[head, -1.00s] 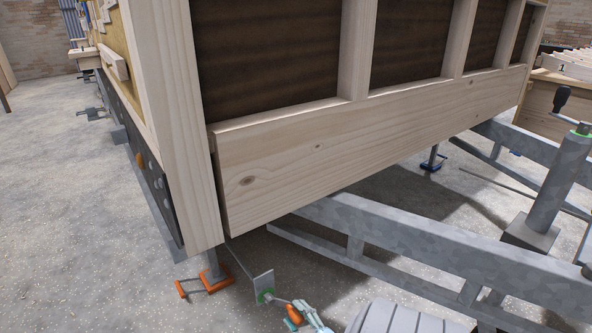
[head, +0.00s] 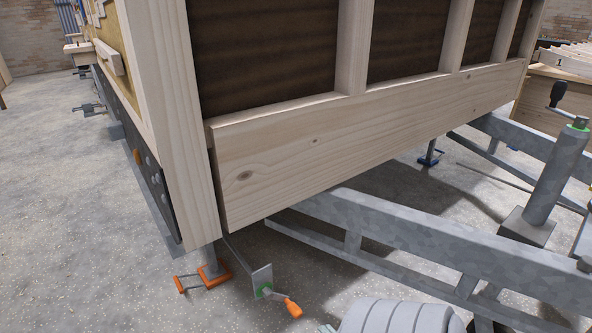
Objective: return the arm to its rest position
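Neither gripper shows clearly in the head view. Only a thin pale sliver shows at the bottom edge, just right of the orange crank handle (head: 293,308); it may be the tip of one of my grippers, and I cannot tell which. Nothing touches the orange handle. It sits on the end of a crank by a grey plate (head: 262,279) with a green ring, below the front corner of the hut trailer (head: 280,160).
A corner leg with an orange foot (head: 213,274) stands left of the crank. Galvanised drawbar beams (head: 400,228) run to the right, with a jockey stand (head: 555,175). A pale ribbed rounded object (head: 395,317) fills the bottom middle. Open floor (head: 70,230) lies left.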

